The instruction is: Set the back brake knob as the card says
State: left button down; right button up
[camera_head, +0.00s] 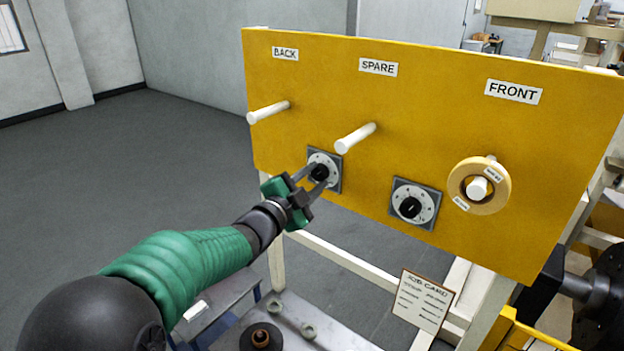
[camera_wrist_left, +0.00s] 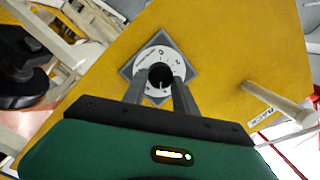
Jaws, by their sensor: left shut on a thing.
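The back brake knob (camera_head: 319,172) is a black knob on a white dial with a grey square plate, low on the yellow panel under the BACK and SPARE pegs. My left gripper (camera_head: 314,174) is shut on this knob. In the left wrist view the knob (camera_wrist_left: 160,77) sits between the two grey fingers, with a few dial marks showing above it; its setting is too small to read surely. The job card (camera_head: 422,301) stands below the panel; its lines are too small to read. My right gripper is not in view.
A second black knob (camera_head: 410,207) sits on a dial to the right. A yellow roll (camera_head: 479,186) hangs on the FRONT peg. The BACK peg (camera_head: 268,112) and SPARE peg (camera_head: 356,138) are bare and stick out near my left gripper. Rings lie on the bench below.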

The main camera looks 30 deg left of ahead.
pick_arm(q)
jog(key=shift+f, duration=0.25)
jog(key=shift+r+n+p, duration=0.15)
jog(key=shift+n+p, duration=0.3)
jog(key=shift+n, duration=0.45)
jog(key=shift+f+n, duration=0.2)
jog(key=shift+n, duration=0.2)
jog(key=shift+a, duration=0.1)
jog(key=c, duration=1.3)
grip_release()
jog(key=o, duration=0.3)
jog(key=shift+w+a, duration=0.1)
jog(key=shift+w, duration=0.15)
jog(key=shift+o, duration=0.2)
jog(key=shift+a, duration=0.15)
